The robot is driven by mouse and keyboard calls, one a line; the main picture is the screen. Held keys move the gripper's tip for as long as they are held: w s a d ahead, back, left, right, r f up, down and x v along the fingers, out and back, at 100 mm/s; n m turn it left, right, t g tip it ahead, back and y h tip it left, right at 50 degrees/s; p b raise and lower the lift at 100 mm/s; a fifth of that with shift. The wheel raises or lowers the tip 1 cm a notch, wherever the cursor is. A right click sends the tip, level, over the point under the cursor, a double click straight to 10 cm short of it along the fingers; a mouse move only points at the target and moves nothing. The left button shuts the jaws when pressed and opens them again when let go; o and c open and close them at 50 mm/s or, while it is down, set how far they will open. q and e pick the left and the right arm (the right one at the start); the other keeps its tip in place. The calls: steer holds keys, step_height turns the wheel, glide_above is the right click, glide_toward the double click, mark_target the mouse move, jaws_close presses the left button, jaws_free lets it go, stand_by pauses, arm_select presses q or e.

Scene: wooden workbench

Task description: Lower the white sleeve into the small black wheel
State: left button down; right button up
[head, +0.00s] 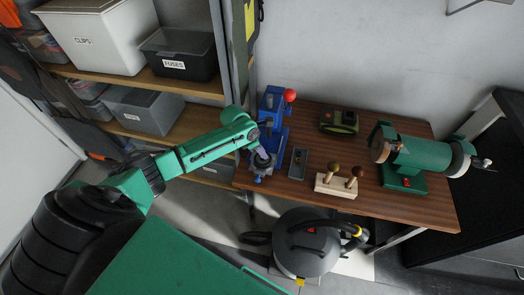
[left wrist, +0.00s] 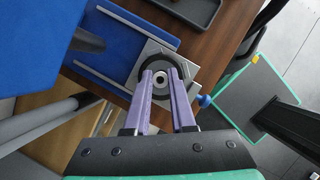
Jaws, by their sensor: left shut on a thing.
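The small black wheel (left wrist: 148,54) lies flat on a grey metal plate at the foot of a blue press, seen in the left wrist view. In the head view the wheel (head: 263,163) is small and partly covered by my gripper. My left gripper (left wrist: 162,76) has purple fingers, and its tips are shut on the white sleeve (left wrist: 159,76), a small pale ring with a dark hole. The sleeve appears over the middle of the wheel; I cannot tell whether it is inside or above. The fingers hide the wheel's near side. My right gripper is not in view.
The blue press (head: 272,104) with a red knob rises close behind my gripper. A small dark tray (head: 299,162) and a wooden tool block (head: 336,186) stand to the right. A green machine (head: 420,154) fills the bench's right end. Bare wood (head: 405,208) shows in front.

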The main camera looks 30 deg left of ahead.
arm_select(q)
steer(key=shift+r+p, duration=0.1)
steer(key=shift+p, duration=0.4)
steer(key=shift+f, duration=0.2)
steer(key=shift+f+b, duration=0.3)
steer(key=shift+f, duration=0.35)
steer(key=c, duration=0.7)
jaws_free()
